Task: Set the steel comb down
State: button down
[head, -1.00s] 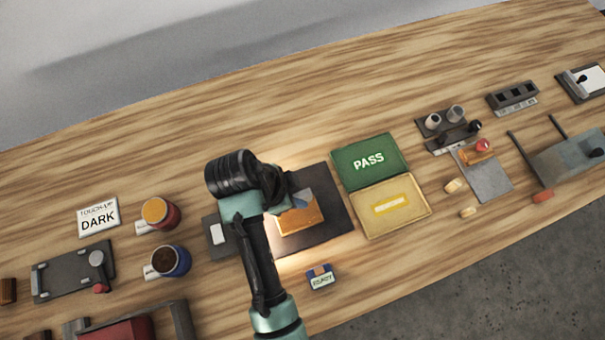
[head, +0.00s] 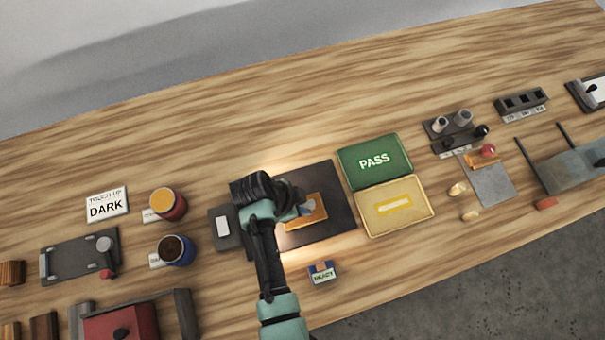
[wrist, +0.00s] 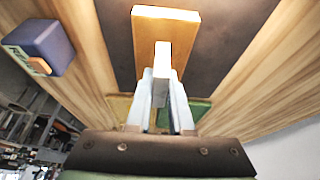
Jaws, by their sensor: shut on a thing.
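My gripper (head: 306,208) is over an orange-brown panel (head: 318,221) that lies on a dark mat (head: 341,228). In the wrist view, my gripper (wrist: 161,93) is shut on a small pale piece, taken to be the steel comb (wrist: 162,58). The comb points at the panel (wrist: 149,35); I cannot tell whether it touches. In the head view the comb is too small to make out beside the fingers.
A green PASS tray (head: 374,146) and a yellow tray (head: 372,226) are right of the mat. A small blue-sided block (head: 322,273) is in front. Two mugs (head: 168,204) (head: 176,250) and a DARK sign (head: 106,204) are left. The wood behind the mat is clear.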

jog(key=shift+f, duration=0.2)
jog(key=c, duration=0.8)
grip_release()
jog(key=shift+r, duration=0.15)
